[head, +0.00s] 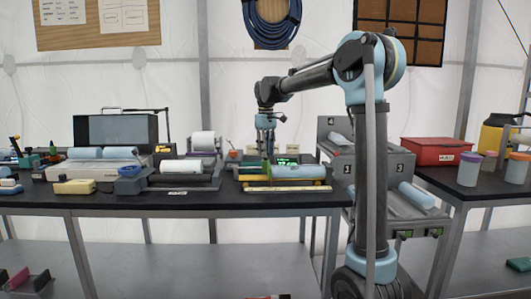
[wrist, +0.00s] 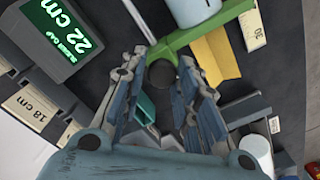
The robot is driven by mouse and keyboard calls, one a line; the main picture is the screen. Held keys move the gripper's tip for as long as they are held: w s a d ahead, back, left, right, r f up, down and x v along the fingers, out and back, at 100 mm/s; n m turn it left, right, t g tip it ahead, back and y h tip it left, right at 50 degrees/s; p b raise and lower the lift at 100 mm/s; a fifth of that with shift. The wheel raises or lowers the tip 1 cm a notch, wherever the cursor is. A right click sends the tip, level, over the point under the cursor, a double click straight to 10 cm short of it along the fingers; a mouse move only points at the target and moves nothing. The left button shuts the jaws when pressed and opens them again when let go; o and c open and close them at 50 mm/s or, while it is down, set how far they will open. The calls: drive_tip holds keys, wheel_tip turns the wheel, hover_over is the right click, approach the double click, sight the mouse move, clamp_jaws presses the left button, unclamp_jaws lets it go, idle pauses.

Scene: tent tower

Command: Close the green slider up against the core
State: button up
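The green slider (wrist: 218,30) shows at the top of the wrist view as a green bar. The light blue core (wrist: 193,10) lies just beyond it, partly cut off by the frame edge. In the head view the core (head: 296,171) lies on a yellow-ended stand. A dark round knob (wrist: 161,73) shows between my fingertips; I cannot tell if it belongs to the slider. My gripper (wrist: 163,62) is open, its fingers apart, with no clear contact. In the head view my gripper (head: 266,146) points down above the stand's left end. The display (wrist: 62,30) reads "SLIDER GAP 22 cm".
A yellow bracket (wrist: 215,55) sits beside the green bar. An "18 cm" label (wrist: 32,106) lies near the display. In the head view, a roll holder (head: 203,148) stands left of the stand and grey bins (head: 380,160) stand right. A ruler-like strip (head: 287,188) lies in front.

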drive_tip(key=shift+o, duration=1.2)
wheel_tip(320, 180, up, 12)
drive_tip(key=shift+w+d, duration=0.1)
